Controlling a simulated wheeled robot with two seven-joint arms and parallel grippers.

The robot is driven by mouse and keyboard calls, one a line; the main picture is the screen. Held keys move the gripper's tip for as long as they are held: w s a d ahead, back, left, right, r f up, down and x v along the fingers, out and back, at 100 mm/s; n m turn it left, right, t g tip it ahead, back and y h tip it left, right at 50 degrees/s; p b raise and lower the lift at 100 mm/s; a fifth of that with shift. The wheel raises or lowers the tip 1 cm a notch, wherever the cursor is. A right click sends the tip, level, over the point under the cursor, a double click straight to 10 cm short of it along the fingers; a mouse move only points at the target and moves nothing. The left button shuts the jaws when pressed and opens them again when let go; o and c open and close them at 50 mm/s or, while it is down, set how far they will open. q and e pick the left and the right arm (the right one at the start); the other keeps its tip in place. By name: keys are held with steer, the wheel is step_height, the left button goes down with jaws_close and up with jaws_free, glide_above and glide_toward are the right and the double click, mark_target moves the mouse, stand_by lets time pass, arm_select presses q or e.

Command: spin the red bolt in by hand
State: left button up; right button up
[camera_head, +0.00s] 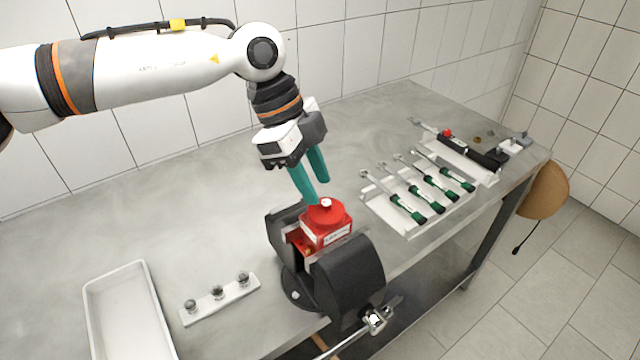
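A red pump (323,227) with a round red top sits clamped in a black vise (347,277) near the table's front edge. A small pale bolt-like piece (326,203) stands on its top; I cannot make out a separate red bolt. My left gripper (316,190) points down with two teal fingers just above and behind the pump's top. The fingers are apart, and I see nothing between them. My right gripper is not in view.
A white strip (232,300) holding three metal pieces and an empty white tray (131,317) lie at the left. A white rack (378,215) with several green-handled tools is at the right, with a black tool (470,151) beyond. The vise handle (374,320) sticks out in front.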

mark_target(326, 206)
arm_select(q)
steer(key=shift+x, duration=1.45)
steer(key=shift+c, duration=0.3)
jaws_close()
